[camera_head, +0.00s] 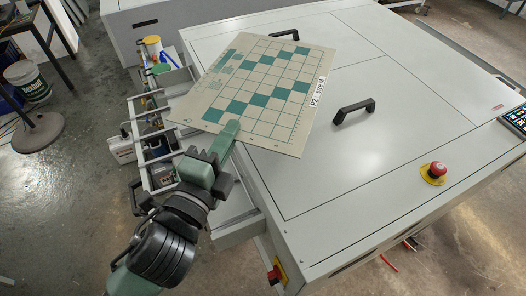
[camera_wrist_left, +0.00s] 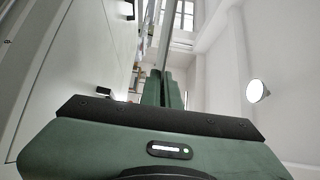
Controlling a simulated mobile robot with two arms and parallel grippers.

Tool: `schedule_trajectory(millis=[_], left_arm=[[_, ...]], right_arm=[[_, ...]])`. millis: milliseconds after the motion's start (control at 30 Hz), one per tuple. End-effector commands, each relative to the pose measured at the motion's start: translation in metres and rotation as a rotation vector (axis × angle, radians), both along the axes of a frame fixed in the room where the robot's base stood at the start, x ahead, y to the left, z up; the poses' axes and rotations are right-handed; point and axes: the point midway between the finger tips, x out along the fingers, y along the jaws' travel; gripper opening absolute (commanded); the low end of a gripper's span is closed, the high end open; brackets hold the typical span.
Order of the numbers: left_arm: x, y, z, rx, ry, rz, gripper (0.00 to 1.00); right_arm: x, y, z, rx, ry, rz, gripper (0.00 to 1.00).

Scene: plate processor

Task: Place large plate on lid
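The large plate (camera_head: 262,88), a pale sheet with a green checker pattern and a label reading P2, is in the head view over the left part of the lid (camera_head: 390,140). The lid is flat, grey and closed, with black handles. My left gripper (camera_head: 229,131) is shut on the plate's near left edge. In the left wrist view my gripper fingers (camera_wrist_left: 164,88) are close together, and the plate (camera_wrist_left: 168,35) shows nearly edge-on beyond them. The plate appears held above the lid; its clearance is hard to tell. My right gripper is not in view.
One black handle (camera_head: 354,111) stands up right of the plate and another (camera_head: 285,34) behind it. A red emergency button (camera_head: 434,172) sits on the right front. An open drawer (camera_head: 148,150) with tools is at the left.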

Motion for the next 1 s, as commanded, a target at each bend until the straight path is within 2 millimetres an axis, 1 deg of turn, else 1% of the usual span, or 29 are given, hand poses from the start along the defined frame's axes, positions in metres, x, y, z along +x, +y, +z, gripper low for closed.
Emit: schedule_trajectory(millis=[33,100,200,233,267,333,367,500,600,767,900,1000], left_arm=[[0.0,0.0,-0.019,0.0,0.0,0.0,0.0],[0.0,0.0,-0.036,0.0,0.0,0.0,0.0],[0.0,0.0,-0.058,0.001,0.0,0.0,0.0],[0.0,0.0,-0.064,0.001,0.001,0.0,0.0],[0.0,0.0,-0.072,0.003,0.004,0.001,0.0],[-0.001,0.0,-0.091,0.004,0.005,0.001,0.0],[0.0,0.0,-0.095,0.003,0.007,0.002,0.0],[0.0,0.0,-0.127,0.003,0.006,0.002,0.0],[-0.001,0.0,-0.14,0.002,0.003,0.001,0.0],[0.0,0.0,-0.152,0.001,0.001,0.001,0.0],[-0.001,0.0,-0.174,0.002,0.004,0.002,0.0],[-0.001,0.0,-0.187,0.001,0.002,0.001,0.0]], right_arm=[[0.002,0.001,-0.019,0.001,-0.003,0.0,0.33],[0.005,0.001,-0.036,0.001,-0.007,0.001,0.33],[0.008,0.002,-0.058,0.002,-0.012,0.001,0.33],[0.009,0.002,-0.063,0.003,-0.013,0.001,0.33],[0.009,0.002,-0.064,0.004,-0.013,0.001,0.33],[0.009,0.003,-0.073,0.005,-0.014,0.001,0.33],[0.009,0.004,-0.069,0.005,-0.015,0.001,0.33],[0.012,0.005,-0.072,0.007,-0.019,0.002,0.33],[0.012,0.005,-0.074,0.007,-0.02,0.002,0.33],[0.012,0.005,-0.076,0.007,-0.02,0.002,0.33],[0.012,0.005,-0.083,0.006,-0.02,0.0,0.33],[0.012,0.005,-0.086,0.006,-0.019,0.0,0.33]])
